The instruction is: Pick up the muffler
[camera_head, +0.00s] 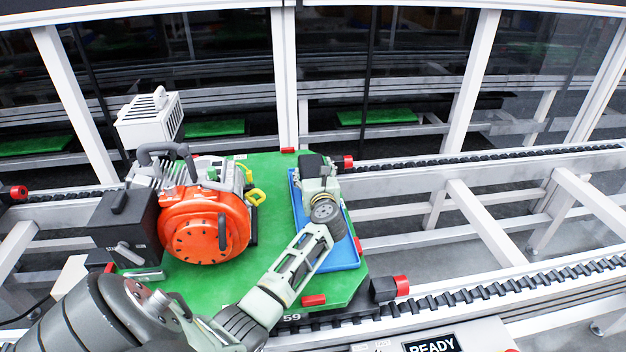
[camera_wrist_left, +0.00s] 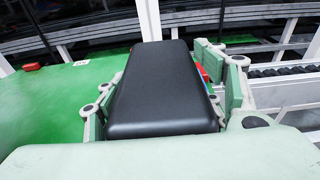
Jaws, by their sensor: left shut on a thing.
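The muffler, seen as a smooth black rounded box (camera_wrist_left: 160,88), fills the middle of the left wrist view. Its dark top also shows in the head view (camera_head: 312,165), over the far end of the blue tray (camera_head: 345,252). My left gripper (camera_head: 318,180) is shut on it, with green-padded fingers along both of its sides in the left wrist view (camera_wrist_left: 165,100). I cannot tell whether the muffler touches the tray. The orange engine (camera_head: 205,228) sits on the green pallet (camera_head: 262,185), left of the tray. My right gripper is not in view.
The pallet rests on conveyor rails with dark chains (camera_head: 480,293). A white slotted block (camera_head: 150,118) stands behind the engine. White posts (camera_head: 287,80) and dark panels rise at the back. A READY sign (camera_head: 432,346) is at the front edge.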

